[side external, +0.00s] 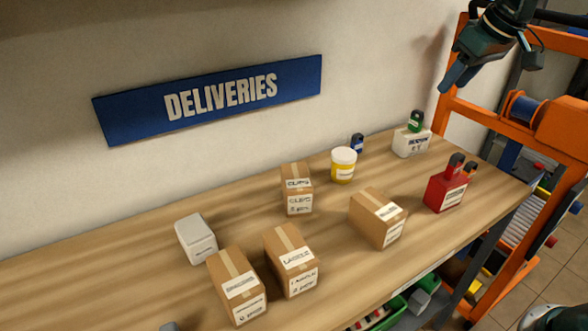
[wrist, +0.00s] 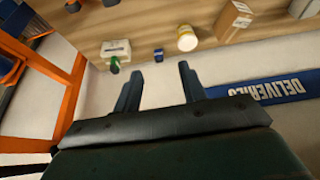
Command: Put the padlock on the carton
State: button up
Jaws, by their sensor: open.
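A small green padlock-like thing (side external: 415,121) with a dark top is at a white labelled box at the back right of the bench; it shows in the wrist view (wrist: 114,65). A small dark blue padlock-like thing (side external: 357,143) stands left of that box, also in the wrist view (wrist: 158,55). I cannot tell for certain which is the padlock. Several brown cartons stand on the bench: one at the back (side external: 297,190), one at the right (side external: 378,217), two in front (side external: 291,260) (side external: 237,285). My gripper (side external: 456,78) is open, empty and high above the bench's right end; its fingers show in the wrist view (wrist: 160,85).
The white box (side external: 411,143) stands near the wall, with a yellow tub (side external: 343,165) to its left. A red labelled thing (side external: 446,194) with dark tops is near the right end. A grey block (side external: 196,238) is at left. An orange frame (side external: 515,120) stands beyond the bench's right end.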

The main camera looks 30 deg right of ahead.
jog(key=s+a+f, duration=0.3)
jog(key=s+a, duration=0.1)
jog(key=s, duration=0.7)
jog(key=s+a+f, duration=0.3)
jog(key=s+a, duration=0.1)
jog(key=s, duration=0.6)
jog(key=shift+s+t, duration=0.3)
jog(key=shift+s, duration=0.05)
